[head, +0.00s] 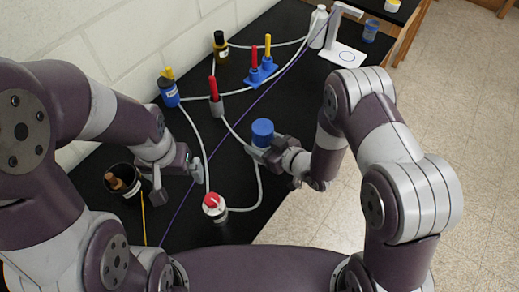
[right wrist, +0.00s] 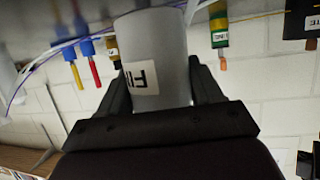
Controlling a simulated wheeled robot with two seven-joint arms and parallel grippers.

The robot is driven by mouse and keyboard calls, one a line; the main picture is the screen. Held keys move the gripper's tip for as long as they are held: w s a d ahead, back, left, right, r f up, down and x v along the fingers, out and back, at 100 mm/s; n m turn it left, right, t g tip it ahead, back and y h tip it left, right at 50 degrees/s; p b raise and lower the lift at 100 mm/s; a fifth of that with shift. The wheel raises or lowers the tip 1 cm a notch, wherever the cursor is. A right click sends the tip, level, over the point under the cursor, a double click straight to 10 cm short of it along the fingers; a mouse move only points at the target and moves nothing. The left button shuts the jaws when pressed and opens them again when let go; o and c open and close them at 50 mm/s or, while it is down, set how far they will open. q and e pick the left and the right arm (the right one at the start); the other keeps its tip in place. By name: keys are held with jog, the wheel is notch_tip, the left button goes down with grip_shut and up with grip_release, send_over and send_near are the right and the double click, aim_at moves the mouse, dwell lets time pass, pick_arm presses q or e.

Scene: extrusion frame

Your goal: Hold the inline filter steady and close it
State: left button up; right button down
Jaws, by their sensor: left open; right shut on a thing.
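The inline filter, a grey cylinder with a white label (right wrist: 150,60), fills the middle of the right wrist view. In the head view its blue round top (head: 262,130) shows above my right gripper (head: 268,153). My right gripper is shut on the grey body, with one finger on each side (right wrist: 160,85). The filter looks upright on the dark table, joined to pale tubing. I cannot tell how tightly the blue top sits. My left gripper (head: 178,182) is open and empty, low over the table to the left of the filter, well apart from it.
A red-knobbed white fitting (head: 214,206) stands between the grippers, toward me. A red-handled valve (head: 215,97), a blue one with a yellow handle (head: 169,90) and a paired blue one (head: 261,72) line the tubing. A black pot (head: 122,183) is left of my left gripper.

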jog(key=shift+w+a+f, duration=0.2)
jog(key=shift+a+f, duration=0.05)
jog(key=shift+a, duration=0.15)
notch_tip(320, 180, down, 4)
dwell(0.3)
